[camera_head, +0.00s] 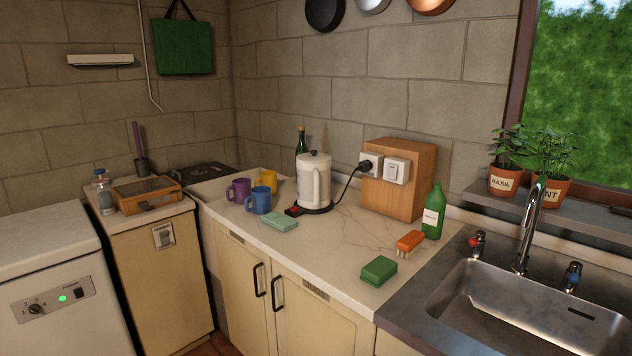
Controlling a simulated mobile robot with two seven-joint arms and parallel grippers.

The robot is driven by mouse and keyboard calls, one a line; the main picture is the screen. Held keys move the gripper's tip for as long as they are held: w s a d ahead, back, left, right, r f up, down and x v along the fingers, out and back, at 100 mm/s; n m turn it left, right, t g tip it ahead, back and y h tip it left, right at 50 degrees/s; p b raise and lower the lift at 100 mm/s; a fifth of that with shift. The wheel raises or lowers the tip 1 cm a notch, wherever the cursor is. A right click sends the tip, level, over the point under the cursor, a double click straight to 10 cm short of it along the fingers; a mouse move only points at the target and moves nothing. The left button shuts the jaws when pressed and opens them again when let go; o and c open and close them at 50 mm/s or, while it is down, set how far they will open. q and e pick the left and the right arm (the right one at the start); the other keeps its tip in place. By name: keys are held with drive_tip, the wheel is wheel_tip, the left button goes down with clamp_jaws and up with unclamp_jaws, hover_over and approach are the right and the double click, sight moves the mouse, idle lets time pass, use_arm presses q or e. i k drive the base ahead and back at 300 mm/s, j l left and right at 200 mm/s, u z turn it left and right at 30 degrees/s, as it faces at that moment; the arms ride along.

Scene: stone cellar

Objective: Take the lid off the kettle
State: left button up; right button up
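A white kettle (314,183) stands upright on its dark base (309,209) on the marble-look counter. Its lid (314,157), with a small dark knob, sits on top of the kettle. The kettle's handle faces the front right, and a small red switch shows at the left of the base. Neither of my grippers shows in the head view.
Purple, yellow and blue mugs (259,200) stand left of the kettle; a dark bottle (301,143) is behind it. A black cord runs right to a socket (371,165) on a wooden box (408,195). A pale green sponge (279,223) lies in front.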

sight(313, 156)
drive_tip(key=i+j+u, duration=0.1)
drive_tip(key=i+j, duration=1.1)
drive_tip(key=i, duration=0.15)
drive_tip(key=j+u, duration=0.05)
